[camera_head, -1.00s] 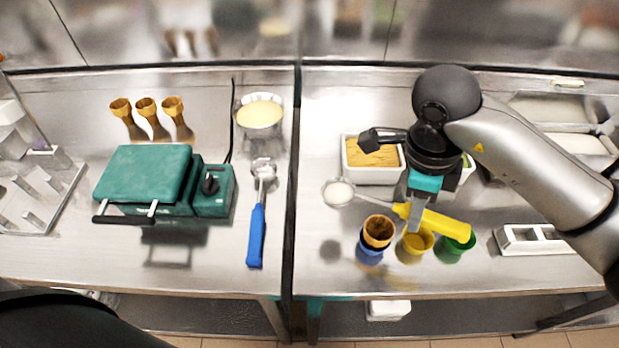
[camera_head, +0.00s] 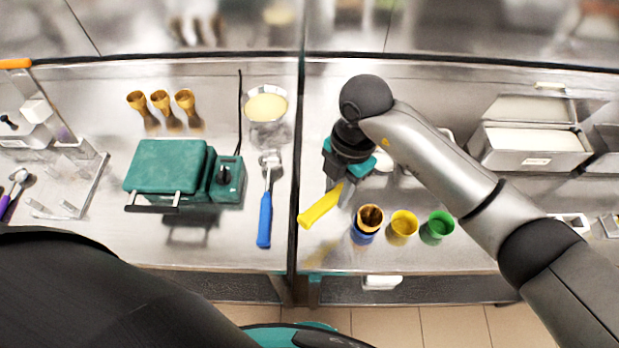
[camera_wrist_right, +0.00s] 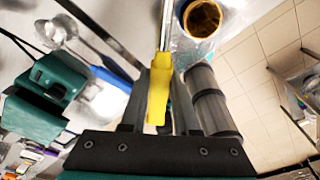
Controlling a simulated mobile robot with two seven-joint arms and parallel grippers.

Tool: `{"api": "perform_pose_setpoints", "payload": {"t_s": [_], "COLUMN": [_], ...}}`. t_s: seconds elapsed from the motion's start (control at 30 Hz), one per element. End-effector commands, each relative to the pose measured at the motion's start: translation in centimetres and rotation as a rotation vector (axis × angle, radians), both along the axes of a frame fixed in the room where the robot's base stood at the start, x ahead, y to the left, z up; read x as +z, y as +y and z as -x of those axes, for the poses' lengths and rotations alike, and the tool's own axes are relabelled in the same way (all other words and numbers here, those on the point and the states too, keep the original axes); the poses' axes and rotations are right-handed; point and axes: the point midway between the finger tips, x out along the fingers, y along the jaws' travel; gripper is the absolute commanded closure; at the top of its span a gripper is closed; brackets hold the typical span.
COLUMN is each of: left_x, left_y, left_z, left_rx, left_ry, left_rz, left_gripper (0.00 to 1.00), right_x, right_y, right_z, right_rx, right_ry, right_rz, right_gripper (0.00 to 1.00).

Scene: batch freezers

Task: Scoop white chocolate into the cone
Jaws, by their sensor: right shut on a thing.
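My right gripper (camera_head: 347,190) is shut on the yellow handle (camera_head: 320,207) of a scoop, held above the right counter. The handle points to the lower left. The scoop's bowl is mostly or fully hidden; a pale patch right of the gripper may be it, but I cannot tell. The brown cone (camera_head: 371,214) stands in a blue cup (camera_head: 363,237), just right of and below the gripper. In the right wrist view the yellow handle (camera_wrist_right: 158,95) lies between the fingers, and the cone (camera_wrist_right: 203,17) shows at the top. My left gripper is out of view.
A yellow cup (camera_head: 403,226) and green cup (camera_head: 438,227) stand right of the cone. My arm mostly hides the tubs behind.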

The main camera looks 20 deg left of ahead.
Motion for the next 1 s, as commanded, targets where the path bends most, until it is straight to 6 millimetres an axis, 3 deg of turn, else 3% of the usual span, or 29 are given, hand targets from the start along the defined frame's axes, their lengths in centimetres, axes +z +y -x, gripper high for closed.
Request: {"api": "perform_pose_setpoints", "payload": {"t_s": [0.2,0.4,0.63,0.97,1.0], "left_x": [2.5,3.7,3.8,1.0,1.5], "left_y": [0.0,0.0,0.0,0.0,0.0], "left_z": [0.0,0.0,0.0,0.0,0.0], "left_rx": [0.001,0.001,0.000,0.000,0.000], "left_ry": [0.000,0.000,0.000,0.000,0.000], "left_rz": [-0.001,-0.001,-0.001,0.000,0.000], "left_gripper": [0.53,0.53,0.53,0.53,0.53], "right_x": [1.0,1.3,1.1,-1.8,-1.0], "right_y": [2.6,4.1,4.7,4.7,4.3], "right_z": [1.2,1.9,2.2,2.2,2.1], "right_rx": [-0.382,-0.631,-0.737,-0.740,-0.744], "right_ry": [0.001,0.000,-0.002,-0.002,0.019], "right_rz": [0.000,0.003,0.004,0.005,-0.020], "right_gripper": [1.00,1.00,1.00,1.00,1.00]}}
